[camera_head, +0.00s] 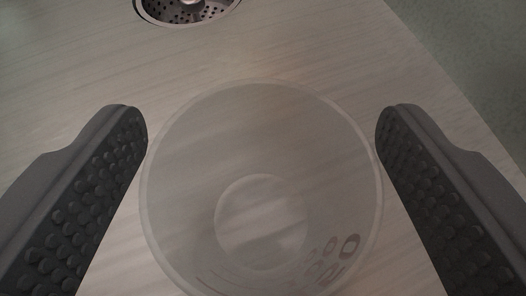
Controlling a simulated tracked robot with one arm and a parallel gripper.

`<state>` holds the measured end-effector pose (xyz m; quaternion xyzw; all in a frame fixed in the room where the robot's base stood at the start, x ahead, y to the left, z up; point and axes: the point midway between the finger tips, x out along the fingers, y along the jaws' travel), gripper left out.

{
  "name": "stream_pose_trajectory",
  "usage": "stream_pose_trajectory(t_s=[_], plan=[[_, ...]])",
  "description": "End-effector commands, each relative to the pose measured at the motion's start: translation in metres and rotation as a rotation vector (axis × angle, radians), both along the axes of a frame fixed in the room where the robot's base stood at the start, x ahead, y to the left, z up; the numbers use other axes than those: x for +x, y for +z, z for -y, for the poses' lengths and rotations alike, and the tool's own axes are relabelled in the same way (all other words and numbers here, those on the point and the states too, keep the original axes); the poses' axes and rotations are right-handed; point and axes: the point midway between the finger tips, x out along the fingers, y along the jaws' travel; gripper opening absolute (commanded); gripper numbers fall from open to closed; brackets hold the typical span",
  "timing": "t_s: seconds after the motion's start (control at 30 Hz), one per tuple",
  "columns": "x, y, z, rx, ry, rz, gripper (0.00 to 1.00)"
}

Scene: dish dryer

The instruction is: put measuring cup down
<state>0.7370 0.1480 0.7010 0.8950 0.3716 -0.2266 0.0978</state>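The measuring cup (262,130) is clear and see-through, with a round rim, a smaller round base and faint markings at its lower right. I look down into it, and it appears upright. My gripper (261,130) has its two dark, studded fingers wide apart, one on each side of the cup. Narrow gaps show between the fingers and the rim. The cup appears against the pale wood-grain surface (80,60); whether its base touches that surface is hard to tell.
A metal sink drain or perforated basket (190,10) is set in the surface at the top. The surface ends along a slanting edge at the right, with a green area (480,50) beyond. The surface between the drain and the cup is clear.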

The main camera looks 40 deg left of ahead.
Motion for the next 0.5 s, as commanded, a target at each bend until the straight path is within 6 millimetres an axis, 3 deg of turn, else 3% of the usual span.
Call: stream_pose_trajectory(t_s=[0.27, 0.5], plan=[[0.000, 0.003, 0.001, 0.000, -0.001, 0.000, 0.75], [-0.021, 0.022, 0.023, -0.002, -0.004, 0.002, 0.75]])
